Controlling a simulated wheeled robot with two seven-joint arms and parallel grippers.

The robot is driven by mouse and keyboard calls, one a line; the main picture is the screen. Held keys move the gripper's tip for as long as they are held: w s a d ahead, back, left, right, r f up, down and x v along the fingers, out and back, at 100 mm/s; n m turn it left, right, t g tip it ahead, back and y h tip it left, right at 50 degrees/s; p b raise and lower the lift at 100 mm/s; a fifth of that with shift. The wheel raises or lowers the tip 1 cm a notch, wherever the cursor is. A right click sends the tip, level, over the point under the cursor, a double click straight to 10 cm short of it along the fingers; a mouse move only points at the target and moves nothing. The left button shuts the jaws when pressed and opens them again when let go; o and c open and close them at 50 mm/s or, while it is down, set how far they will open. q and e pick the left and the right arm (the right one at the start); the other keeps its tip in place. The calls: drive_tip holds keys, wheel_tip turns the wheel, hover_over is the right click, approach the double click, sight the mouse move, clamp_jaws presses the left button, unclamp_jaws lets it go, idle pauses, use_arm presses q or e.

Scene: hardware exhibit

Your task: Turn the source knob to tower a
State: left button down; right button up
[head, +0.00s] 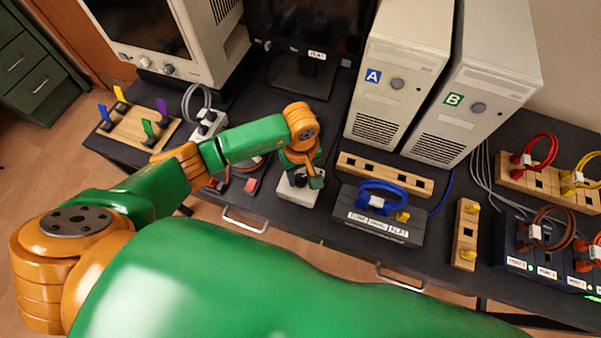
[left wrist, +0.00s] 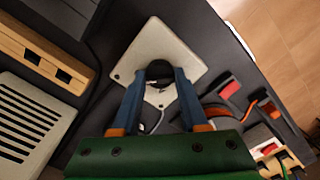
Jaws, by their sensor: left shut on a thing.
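The source knob is a black knob (left wrist: 159,70) on top of a white box (left wrist: 192,55) in the left wrist view. In the head view the white box (head: 291,194) sits near the table's front edge, its knob partly hidden by my gripper. My left gripper (head: 303,180) reaches down onto it. Its two blue fingers (left wrist: 159,77) are shut on the knob's sides. White marks on the box below the knob are too small to read. Tower A (head: 395,85), with a blue A label, and tower B (head: 470,90), with a green B label, stand behind to the right. My right gripper is not in view.
A wooden block (head: 386,174) and a dark box with a blue cable coil (head: 376,222) stand right of the white box. A red switch (head: 251,185) lies to its left. A monitor (head: 310,55) stands behind. My green arm link covers the front.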

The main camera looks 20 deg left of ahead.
use_arm(q)
drive_tip(key=n+b, duration=0.2)
drive_tip(key=n, duration=0.2)
drive_tip(key=shift+f, duration=0.1)
drive_tip(key=n+b, duration=0.3)
drive_tip(key=n, duration=0.2)
drive_tip(key=n+b, duration=0.2)
drive_tip(key=n, duration=0.2)
drive_tip(key=shift+n, duration=0.4)
drive_tip(key=shift+r+n+b, duration=0.2)
drive_tip(key=shift+n+b, duration=0.5)
drive_tip(key=shift+n, duration=1.2)
drive_tip(key=shift+c, duration=2.2)
unclamp_jaws()
